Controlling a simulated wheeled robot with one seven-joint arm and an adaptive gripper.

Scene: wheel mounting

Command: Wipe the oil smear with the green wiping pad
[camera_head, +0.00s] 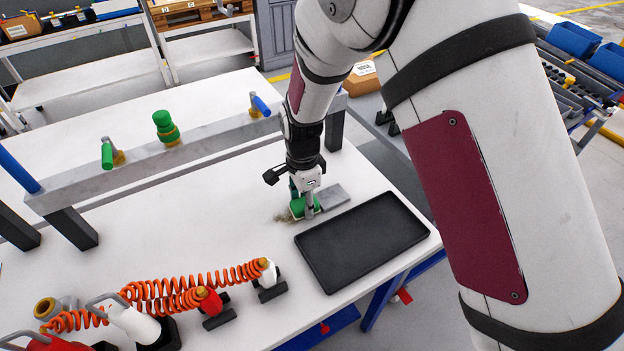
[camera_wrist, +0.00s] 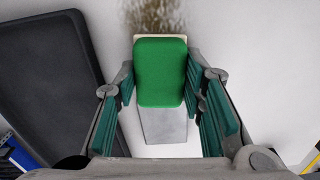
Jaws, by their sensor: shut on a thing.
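The green wiping pad (camera_wrist: 160,72) is between the fingers of my gripper (camera_wrist: 163,105) in the wrist view. It also shows in the head view (camera_head: 299,208), low at the white table. My gripper (camera_head: 306,203) points down and is shut on the pad. A brownish oil smear (camera_wrist: 152,16) lies on the table just beyond the pad's far edge in the wrist view. In the head view the smear (camera_head: 283,217) shows at the pad's left, partly hidden by the pad and gripper. I cannot tell whether the pad touches the table.
A flat grey block (camera_head: 334,195) lies right beside the gripper. A black tray (camera_head: 362,240) stands close at the right front. A raised grey rail (camera_head: 190,152) with green and blue fittings crosses behind. Orange coiled hoses (camera_head: 165,291) lie at the front left. The table's middle left is clear.

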